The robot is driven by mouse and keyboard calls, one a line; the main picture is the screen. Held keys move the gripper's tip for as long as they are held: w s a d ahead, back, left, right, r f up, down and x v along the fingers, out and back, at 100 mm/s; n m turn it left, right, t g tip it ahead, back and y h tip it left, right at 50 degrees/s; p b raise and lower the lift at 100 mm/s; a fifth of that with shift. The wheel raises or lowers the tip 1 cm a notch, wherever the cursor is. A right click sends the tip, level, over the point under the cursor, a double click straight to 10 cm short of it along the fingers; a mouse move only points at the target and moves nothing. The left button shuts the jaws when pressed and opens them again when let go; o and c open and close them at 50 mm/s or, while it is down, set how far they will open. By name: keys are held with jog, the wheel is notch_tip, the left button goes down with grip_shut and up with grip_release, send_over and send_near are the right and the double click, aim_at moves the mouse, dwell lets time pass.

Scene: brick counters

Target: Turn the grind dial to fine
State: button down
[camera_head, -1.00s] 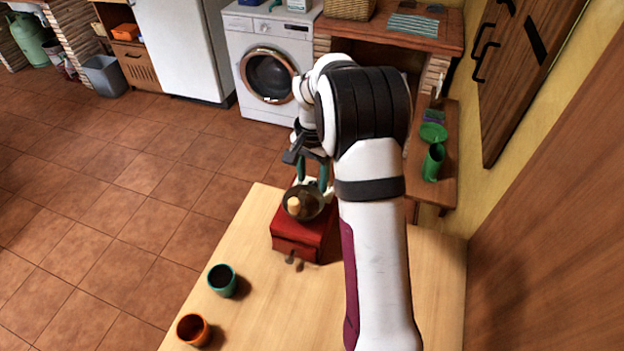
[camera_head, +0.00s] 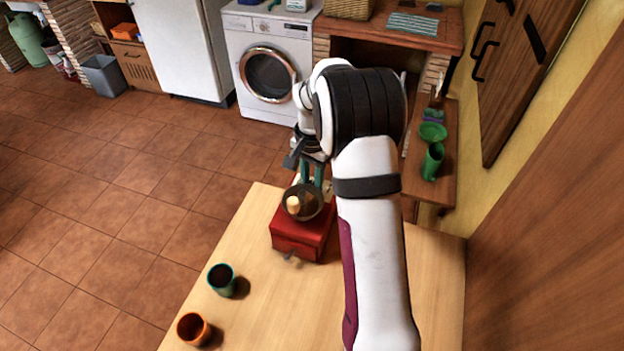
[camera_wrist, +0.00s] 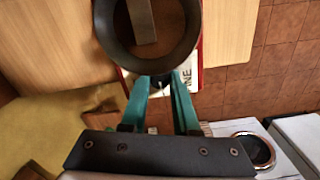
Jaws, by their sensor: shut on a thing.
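The red coffee grinder (camera_head: 298,240) stands on the wooden table, with a dark round hopper (camera_head: 312,203) on top. In the wrist view the hopper's dark rim (camera_wrist: 195,35) fills the top centre. A white plate (camera_wrist: 188,72) beside the rim carries lettering, of which "NE" is readable. My gripper (camera_head: 311,184) is behind the hopper, its teal fingers pointing down. In the wrist view the fingertips of my gripper (camera_wrist: 160,82) come together on a small dark piece at the plate, apparently the grind dial, mostly hidden between them.
A pale knob (camera_head: 293,204) shows over the hopper. A teal cup (camera_head: 222,280) and an orange cup (camera_head: 194,329) stand front left on the table (camera_head: 262,310). The table's front middle is clear.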

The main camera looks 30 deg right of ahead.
aim_at(312, 183)
jog(key=shift+n, duration=2.8)
jog(key=c, duration=0.7)
grip_release()
jog(key=shift+o, duration=0.2)
notch_tip(312, 183, up, 16)
